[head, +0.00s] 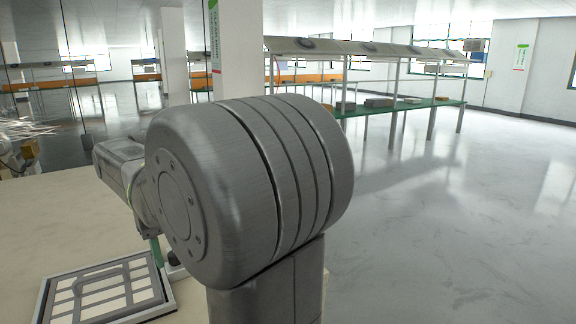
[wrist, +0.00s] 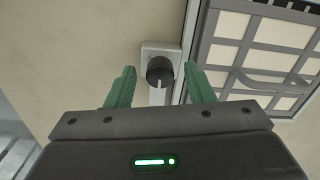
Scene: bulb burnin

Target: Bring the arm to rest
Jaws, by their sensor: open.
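My gripper (wrist: 160,88) shows in the wrist view with its two green fingers spread apart. A black knob (wrist: 160,72) with a light pointer mark, on a small grey base plate (wrist: 149,49), appears between the fingertips. I cannot tell whether the fingers touch it. In the head view my arm's large grey joint fills the middle and hides most of the gripper; one green finger (head: 156,250) shows beside the framed grid panel.
The framed grid panel (head: 46,296) lies on the cream tabletop (head: 62,205), right beside the knob in the wrist view (wrist: 203,57). A green-topped workbench (head: 420,104) stands farther back. The grey floor at right is clear.

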